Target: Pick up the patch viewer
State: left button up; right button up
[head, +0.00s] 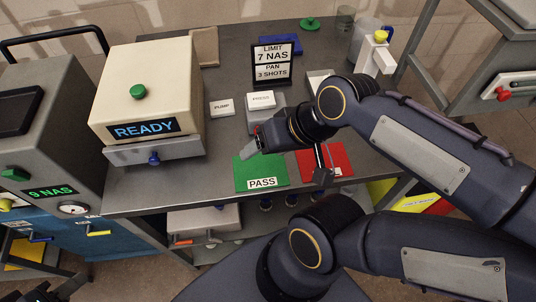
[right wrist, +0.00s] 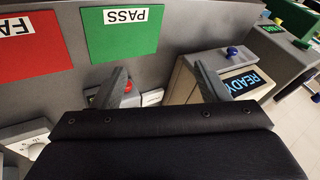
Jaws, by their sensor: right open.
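No label I can read names the patch viewer. A white upright piece with a yellow knob (head: 375,55) stands at the table's back right and may be it; I cannot be sure. My right gripper (head: 256,150) is over the middle of the table, behind the green PASS mat, and nothing is seen held. In the right wrist view its two fingers (right wrist: 160,78) are apart, with a red button (right wrist: 102,97) by the left one. My left gripper (head: 62,290) is a dark shape cut off at the lower left, its jaws unclear.
The cream READY box (head: 150,85) stands left of the PASS mat (head: 262,172); the red FAIL mat (head: 335,165) lies right of it. My right arm hides the table's right side.

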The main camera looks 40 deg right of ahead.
aim_at(253, 118)
jog(key=z, duration=1.3)
